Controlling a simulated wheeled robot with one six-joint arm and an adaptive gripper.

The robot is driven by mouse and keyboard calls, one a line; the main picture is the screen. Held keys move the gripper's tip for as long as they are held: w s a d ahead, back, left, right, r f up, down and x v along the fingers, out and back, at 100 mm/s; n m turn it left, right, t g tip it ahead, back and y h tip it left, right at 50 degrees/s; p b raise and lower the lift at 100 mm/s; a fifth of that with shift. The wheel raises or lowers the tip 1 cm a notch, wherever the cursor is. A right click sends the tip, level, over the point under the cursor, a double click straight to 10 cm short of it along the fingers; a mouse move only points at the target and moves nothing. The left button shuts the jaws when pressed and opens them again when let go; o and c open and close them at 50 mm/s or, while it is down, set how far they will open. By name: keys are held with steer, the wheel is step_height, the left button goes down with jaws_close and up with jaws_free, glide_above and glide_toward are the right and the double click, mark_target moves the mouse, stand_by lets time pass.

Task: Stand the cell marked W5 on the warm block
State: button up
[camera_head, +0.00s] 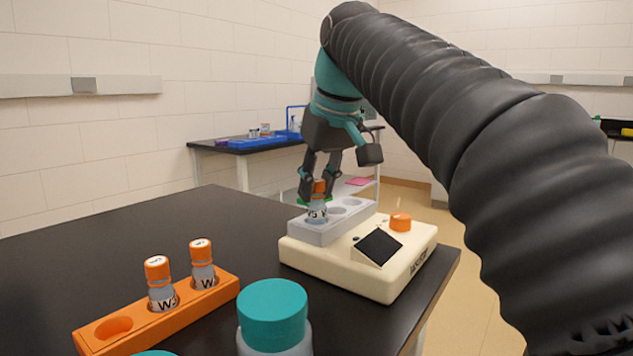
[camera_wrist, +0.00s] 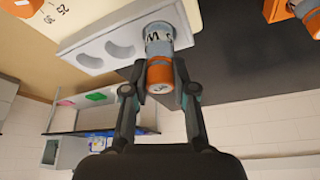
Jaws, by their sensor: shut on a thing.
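My gripper (camera_head: 318,188) is shut on the orange cap of a grey cell (camera_head: 317,211) and points down. The cell is upright at the left well of the grey block (camera_head: 331,227) on the cream device. I cannot tell whether its base is fully seated. In the wrist view the cell (camera_wrist: 159,46) is between the fingertips (camera_wrist: 158,90), its label upside down; it seems to read W5. Two empty wells show in the block (camera_wrist: 88,50) beside it.
An orange rack (camera_head: 208,303) at front left holds two orange-capped cells (camera_head: 160,284) (camera_head: 203,265) marked W and has an empty hole. A teal-capped bottle (camera_head: 273,312) stands in front. The device (camera_head: 344,271) has a screen and an orange knob (camera_head: 400,222). Black table (camera_head: 110,240) behind the rack is clear.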

steer(key=shift+f, duration=0.35)
steer(key=o, duration=1.6)
steer(key=shift+p+v, duration=1.05)
steer(key=shift+v, duration=0.25)
steer(key=shift+w+p+v, duration=0.1)
steer(key=shift+p+v, duration=0.05)
steer(key=shift+v, duration=0.95)
steer(key=shift+w+p+v, duration=0.15)
steer(key=shift+v, duration=0.95)
